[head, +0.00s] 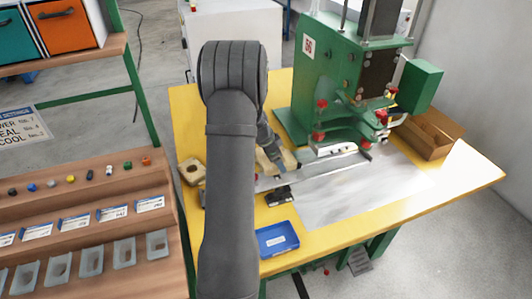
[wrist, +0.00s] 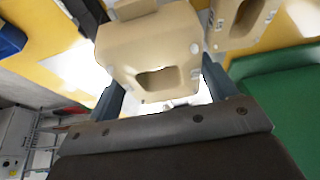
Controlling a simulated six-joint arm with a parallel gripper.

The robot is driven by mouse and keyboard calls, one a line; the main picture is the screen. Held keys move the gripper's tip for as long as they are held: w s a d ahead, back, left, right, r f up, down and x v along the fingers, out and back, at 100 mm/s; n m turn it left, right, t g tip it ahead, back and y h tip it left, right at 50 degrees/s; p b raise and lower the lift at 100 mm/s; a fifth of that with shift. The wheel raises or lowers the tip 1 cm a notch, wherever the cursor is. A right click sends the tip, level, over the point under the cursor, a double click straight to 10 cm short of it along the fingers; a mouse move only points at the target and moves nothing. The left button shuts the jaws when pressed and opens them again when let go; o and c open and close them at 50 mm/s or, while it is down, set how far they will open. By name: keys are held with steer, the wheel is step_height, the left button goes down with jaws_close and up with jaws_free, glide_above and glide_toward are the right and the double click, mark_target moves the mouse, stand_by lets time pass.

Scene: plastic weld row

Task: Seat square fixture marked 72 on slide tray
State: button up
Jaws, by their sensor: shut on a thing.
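My gripper (wrist: 163,88) is shut on a beige block-like fixture (wrist: 150,40) with an opening in its face, held between the two fingers in the wrist view. I cannot read a number on it. In the head view my arm hides much of my gripper (head: 275,160), which is over the yellow table beside beige fixtures (head: 290,160). A second beige fixture (wrist: 242,18) is near the held one in the wrist view. The slide tray seems to be the flat metal piece (head: 325,168) in front of the green press; its near end is partly hidden.
The green press (head: 310,75) marked 56 stands at the back of the yellow table (head: 480,172). Another beige fixture (head: 191,171) is left of my arm. A blue bin (head: 277,240) is near the front edge. A cardboard box (head: 428,132) sits at right. The grey sheet (head: 370,190) is clear.

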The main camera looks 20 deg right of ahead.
steer(key=shift+f, duration=2.5)
steer(key=shift+f, duration=0.55)
steer(key=shift+r, duration=0.1)
steer(key=o, duration=1.1)
steer(key=c, duration=0.3)
steer(key=shift+c, duration=0.2)
step_height(320, 180, up, 7)
